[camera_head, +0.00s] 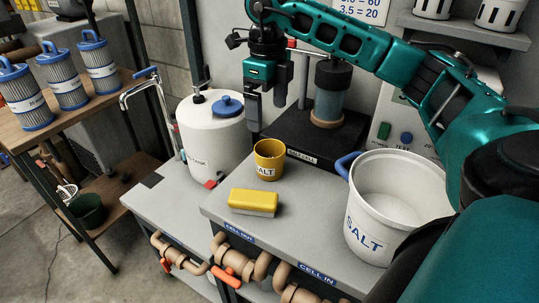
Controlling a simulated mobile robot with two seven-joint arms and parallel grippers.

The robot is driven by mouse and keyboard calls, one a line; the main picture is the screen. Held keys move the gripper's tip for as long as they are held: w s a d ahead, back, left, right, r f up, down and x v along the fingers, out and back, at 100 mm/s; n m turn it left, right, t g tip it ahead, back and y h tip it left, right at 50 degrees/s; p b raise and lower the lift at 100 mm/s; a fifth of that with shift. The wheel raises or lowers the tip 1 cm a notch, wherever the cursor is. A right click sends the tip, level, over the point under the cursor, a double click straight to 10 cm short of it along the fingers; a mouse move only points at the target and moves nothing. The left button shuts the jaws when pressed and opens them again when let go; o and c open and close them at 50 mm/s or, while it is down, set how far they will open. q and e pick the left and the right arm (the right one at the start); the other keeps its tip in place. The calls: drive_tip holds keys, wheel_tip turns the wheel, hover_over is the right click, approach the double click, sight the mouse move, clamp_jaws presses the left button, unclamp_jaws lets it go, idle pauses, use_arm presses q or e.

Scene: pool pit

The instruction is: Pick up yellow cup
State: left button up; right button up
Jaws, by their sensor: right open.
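The yellow cup (268,160) stands upright on the grey bench, with dark lettering on its front that reads partly as "ALT". Its mouth faces up. My right gripper (268,104) hangs above and slightly behind the cup, its fingers pointing down. It is open and empty, with a clear gap between the fingers, and it does not appear to touch the cup. My left gripper is not in view.
A yellow and white block (253,201) lies in front of the cup. A white SALT bucket (385,215) with a blue handle stands to the right. A white tank (211,140) stands to the left. A dark salt cell stand (300,140) is behind. Blue-capped filters (62,78) stand on a shelf.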

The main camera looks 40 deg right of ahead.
hover_over(270, 149)
drive_tip(key=s+a, duration=0.2)
wheel_tip(270, 149, down, 6)
wheel_tip(270, 149, down, 5)
drive_tip(key=shift+s, duration=0.1)
drive_tip(key=c, duration=1)
drive_tip(key=shift+c, duration=0.2)
drive_tip(key=shift+r, duration=0.1)
wheel_tip(270, 149, up, 19)
drive_tip(key=shift+f+p, duration=0.15)
drive_tip(key=shift+p, duration=0.85)
drive_tip(key=shift+r+p, duration=0.3)
drive_tip(key=shift+r, duration=0.3)
